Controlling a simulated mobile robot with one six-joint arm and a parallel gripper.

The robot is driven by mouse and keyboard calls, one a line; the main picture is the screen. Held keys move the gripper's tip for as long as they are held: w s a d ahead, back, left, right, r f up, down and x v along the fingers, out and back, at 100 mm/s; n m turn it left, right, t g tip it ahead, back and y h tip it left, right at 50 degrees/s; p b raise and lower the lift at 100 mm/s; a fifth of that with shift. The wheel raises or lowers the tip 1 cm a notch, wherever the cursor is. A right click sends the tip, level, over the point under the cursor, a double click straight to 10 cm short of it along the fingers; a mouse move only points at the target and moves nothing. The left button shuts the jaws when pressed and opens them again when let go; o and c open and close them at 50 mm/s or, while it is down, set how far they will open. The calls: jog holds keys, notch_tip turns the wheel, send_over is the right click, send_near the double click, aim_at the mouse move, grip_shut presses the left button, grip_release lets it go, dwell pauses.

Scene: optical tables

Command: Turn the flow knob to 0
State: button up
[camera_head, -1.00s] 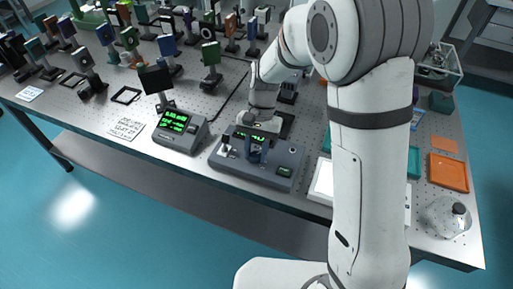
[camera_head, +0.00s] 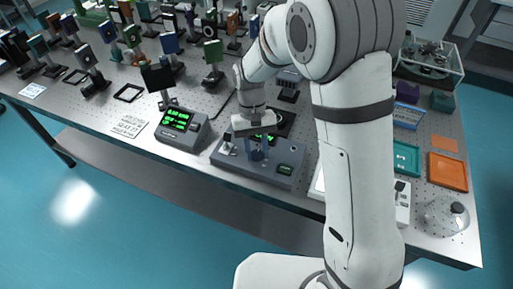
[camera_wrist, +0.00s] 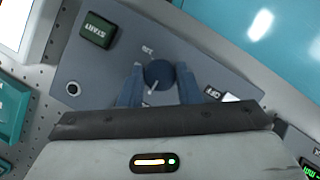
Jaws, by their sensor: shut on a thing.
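The flow knob (camera_wrist: 159,74) is a dark blue round knob on the grey-blue control panel (camera_wrist: 215,62). A white pointer line on it points toward the lower left in the wrist view. My gripper (camera_wrist: 160,80) has one blue finger on each side of the knob and is shut on it. In the head view the knob (camera_head: 257,155) sits below my gripper (camera_head: 258,148) on the front of the device. A small number label shows above the knob in the wrist view; it is partly unclear, and no 0 mark is readable.
A green START button (camera_wrist: 98,30) and a round socket (camera_wrist: 73,88) lie left of the knob, and an OFF switch (camera_wrist: 228,96) lies right. A display unit (camera_head: 182,128) stands left of the device. Orange tray (camera_head: 448,171) and glass flask (camera_head: 447,215) are at the right.

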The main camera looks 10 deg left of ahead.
jog(key=o, duration=1)
jog(key=v, duration=0.8)
jog(key=shift+f, duration=0.1)
